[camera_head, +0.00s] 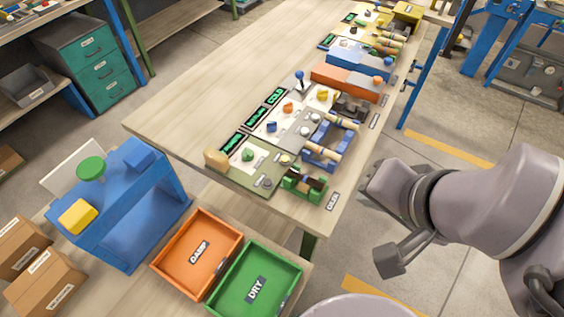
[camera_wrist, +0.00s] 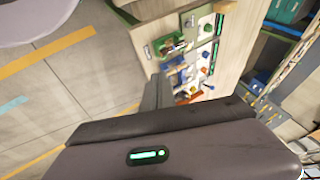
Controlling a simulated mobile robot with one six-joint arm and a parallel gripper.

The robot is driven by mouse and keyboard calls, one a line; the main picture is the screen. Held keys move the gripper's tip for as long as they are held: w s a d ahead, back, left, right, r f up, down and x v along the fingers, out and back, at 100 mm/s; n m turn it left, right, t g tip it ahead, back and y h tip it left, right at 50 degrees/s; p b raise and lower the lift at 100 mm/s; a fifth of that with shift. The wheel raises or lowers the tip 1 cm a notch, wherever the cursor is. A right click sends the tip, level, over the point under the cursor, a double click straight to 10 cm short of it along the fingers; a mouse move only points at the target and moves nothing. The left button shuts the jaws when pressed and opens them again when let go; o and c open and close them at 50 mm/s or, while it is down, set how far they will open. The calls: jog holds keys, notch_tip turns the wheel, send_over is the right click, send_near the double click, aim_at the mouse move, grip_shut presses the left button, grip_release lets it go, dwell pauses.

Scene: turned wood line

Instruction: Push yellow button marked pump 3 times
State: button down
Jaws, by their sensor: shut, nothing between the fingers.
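Small coloured controls stand on panels along the long wooden table. A yellow one (camera_head: 322,95) sits on a pale panel in the middle of the row. The lettering beside the controls is too small to read, so I cannot tell which one is marked pump. My gripper (camera_head: 372,198) is off the table's right edge, over the floor, apart from all the panels. In the wrist view its grey body fills the bottom, and its fingers (camera_wrist: 158,88) point toward the table, shut and empty.
An orange DAMP tray (camera_head: 162,262) and a green DRY tray (camera_head: 217,297) lie at the front. A blue stand (camera_head: 140,205) with a green disc (camera_head: 90,168) and a yellow block (camera_head: 77,216) is at the left. The table's left half (camera_head: 190,95) is clear.

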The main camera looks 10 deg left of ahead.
jog(key=w+a+y, duration=0.2)
jog(key=w+a, duration=0.1)
jog(key=w, duration=0.1)
jog(key=m+y+p, duration=0.3)
jog(key=m+p, duration=0.1)
jog(key=m, duration=0.8)
send_over(287, 160)
notch_tip(287, 160, down, 13)
jog(key=shift+f, duration=0.2)
notch_tip(287, 160, down, 8)
jog(key=b, duration=0.6)
jog(key=shift+f, duration=0.1)
jog(key=shift+f+b, duration=0.35)
jog(key=shift+b, duration=0.35)
